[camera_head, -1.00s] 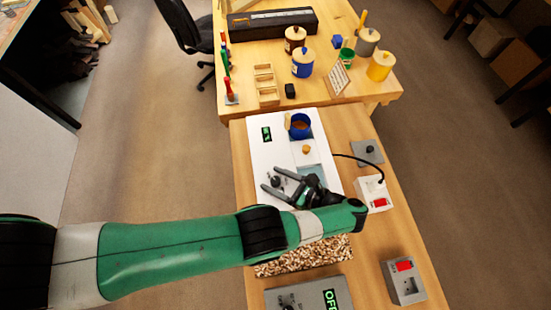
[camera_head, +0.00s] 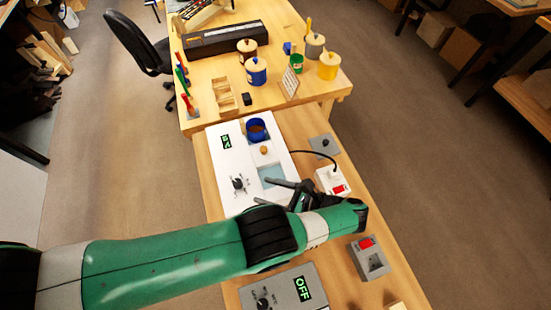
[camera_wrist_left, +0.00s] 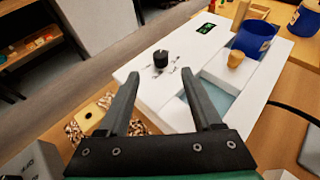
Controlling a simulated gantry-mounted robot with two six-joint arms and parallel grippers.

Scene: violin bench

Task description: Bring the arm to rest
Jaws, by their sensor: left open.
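My left gripper (camera_head: 290,187) is open and empty, held above the front right part of a white device (camera_head: 218,165) on the near bench. In the left wrist view both dark fingers (camera_wrist_left: 165,105) are spread, with nothing between them but the device below. The device has a black knob (camera_wrist_left: 161,59), a pale blue recess (camera_wrist_left: 216,96) and a small green display (camera_head: 226,142). A blue pot (camera_head: 257,131) stands at its back, with a small tan knob (camera_head: 264,150) in front. My green arm hides part of the bench. My right gripper is out of view.
A white switch box (camera_head: 331,181) with a cable and a grey box with a red switch (camera_head: 369,257) stand on the right. A grey unit reading OFF (camera_head: 280,290) is in front. The far bench (camera_head: 205,125) holds several pots.

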